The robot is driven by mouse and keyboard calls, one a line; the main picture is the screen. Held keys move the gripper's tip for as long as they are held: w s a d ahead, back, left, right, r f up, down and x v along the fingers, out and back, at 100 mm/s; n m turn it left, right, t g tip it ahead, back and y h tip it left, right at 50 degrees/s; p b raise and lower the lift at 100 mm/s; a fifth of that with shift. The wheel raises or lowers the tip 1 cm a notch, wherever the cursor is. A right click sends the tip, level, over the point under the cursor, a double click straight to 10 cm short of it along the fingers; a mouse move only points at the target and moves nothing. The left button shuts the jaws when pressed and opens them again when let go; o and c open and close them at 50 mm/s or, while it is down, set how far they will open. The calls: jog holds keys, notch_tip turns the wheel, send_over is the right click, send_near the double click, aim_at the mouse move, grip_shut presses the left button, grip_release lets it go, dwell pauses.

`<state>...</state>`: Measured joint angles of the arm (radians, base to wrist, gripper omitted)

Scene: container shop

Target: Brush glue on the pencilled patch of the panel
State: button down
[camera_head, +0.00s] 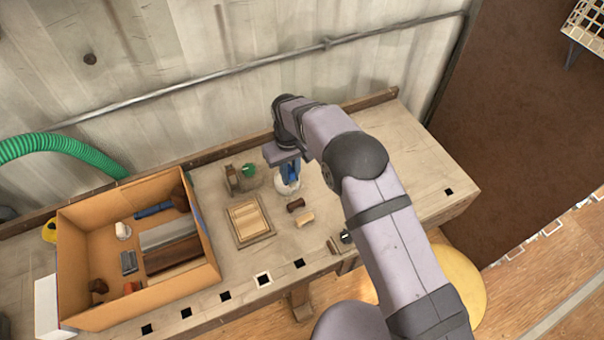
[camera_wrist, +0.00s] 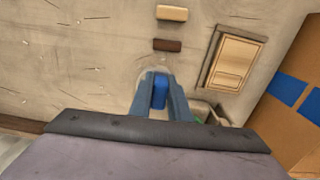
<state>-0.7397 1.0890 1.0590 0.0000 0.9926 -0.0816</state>
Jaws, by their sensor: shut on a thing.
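The panel (camera_head: 249,220) is a pale wooden board in a darker frame, flat on the bench; it also shows in the wrist view (camera_wrist: 235,62). My gripper (camera_head: 288,177) points down at the bench, to the right of and behind the panel in the head view. In the wrist view its blue-grey fingers are shut on a blue handle (camera_wrist: 159,93), likely the glue brush. A whitish round pot (camera_head: 286,187) is around or under the fingertips. The brush's lower end is hidden.
A dark brown block (camera_head: 295,204) and a tan block (camera_head: 305,219) lie in front of the pot. A small green item (camera_head: 248,170) stands behind the panel. An open cardboard box (camera_head: 190,281) with several items is at the left. Bench right of the pot is mostly clear.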

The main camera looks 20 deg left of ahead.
jog(key=shift+m, duration=0.6)
jog(key=w+a+r, duration=0.2)
jog(key=r, duration=0.1)
jog(key=shift+w+a+r, duration=0.1)
jog(key=shift+w+r, duration=0.1)
jog(key=shift+w, duration=0.1)
jog(key=shift+f, duration=0.2)
jog(key=shift+f+b, duration=1.95)
jog(key=shift+f, duration=0.9)
jog(key=shift+f+b, duration=0.45)
jog(key=shift+f, duration=0.15)
jog(key=shift+r, duration=0.1)
notch_tip(320, 180, up, 7)
jog(key=p, duration=0.4)
dwell(0.6)
